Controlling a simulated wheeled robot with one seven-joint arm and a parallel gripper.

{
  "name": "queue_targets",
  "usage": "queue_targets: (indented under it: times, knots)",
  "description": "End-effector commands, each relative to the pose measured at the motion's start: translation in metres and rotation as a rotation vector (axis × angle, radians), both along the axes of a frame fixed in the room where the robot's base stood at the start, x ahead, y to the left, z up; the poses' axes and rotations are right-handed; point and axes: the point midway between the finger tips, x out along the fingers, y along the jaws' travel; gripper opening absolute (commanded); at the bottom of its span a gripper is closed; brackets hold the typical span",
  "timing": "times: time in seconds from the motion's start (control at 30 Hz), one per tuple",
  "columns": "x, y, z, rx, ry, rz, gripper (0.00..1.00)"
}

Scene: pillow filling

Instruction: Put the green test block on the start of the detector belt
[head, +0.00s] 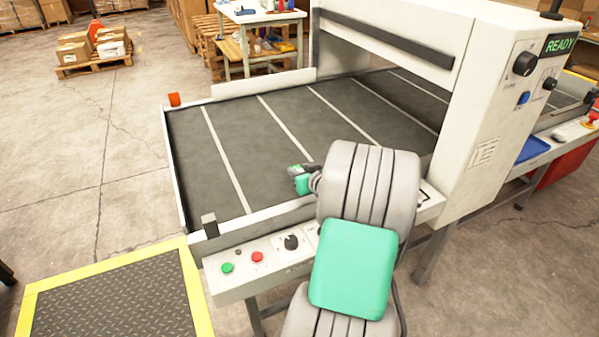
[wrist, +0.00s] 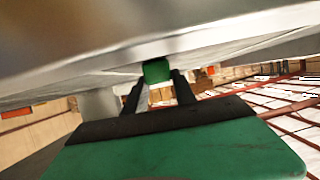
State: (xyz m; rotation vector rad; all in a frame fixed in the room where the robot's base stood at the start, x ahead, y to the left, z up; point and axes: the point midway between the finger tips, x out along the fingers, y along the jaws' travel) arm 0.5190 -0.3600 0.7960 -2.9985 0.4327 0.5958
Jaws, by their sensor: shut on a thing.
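In the wrist view, the small green test block (wrist: 157,69) sits between the two dark fingers of my gripper (wrist: 158,84), which is shut on it. A pale grey surface lies close beyond the block; I cannot tell whether they touch. In the head view, the hand of my gripper (head: 301,179) shows just past my arm, over the near side of the detector belt (head: 265,150). The fingertips and block cannot be made out there. The belt is dark with pale cross stripes, and its left end is bare.
The white detector housing (head: 470,110) spans the belt at the right, with a READY display (head: 560,44). A control panel (head: 270,256) with green and red buttons runs along the near side. A low rim edges the belt. A yellow-edged mat (head: 110,300) lies at lower left.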

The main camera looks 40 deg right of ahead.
Motion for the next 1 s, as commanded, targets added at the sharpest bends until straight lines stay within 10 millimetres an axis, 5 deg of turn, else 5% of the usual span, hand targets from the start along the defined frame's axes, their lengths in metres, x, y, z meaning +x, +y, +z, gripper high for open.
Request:
queue_targets:
  times: [0.2,0.23,0.47,0.8,1.0]
  knots:
    - [0.000,0.000,-0.004,0.000,0.000,0.000,0.00]
    - [0.000,0.000,-0.003,0.000,0.000,0.000,0.34]
    - [0.000,0.000,-0.002,0.001,0.000,0.000,0.53]
    - [-0.001,0.000,0.004,0.001,0.000,0.000,0.54]
    - [-0.039,0.009,0.019,0.000,-0.002,-0.007,0.54]
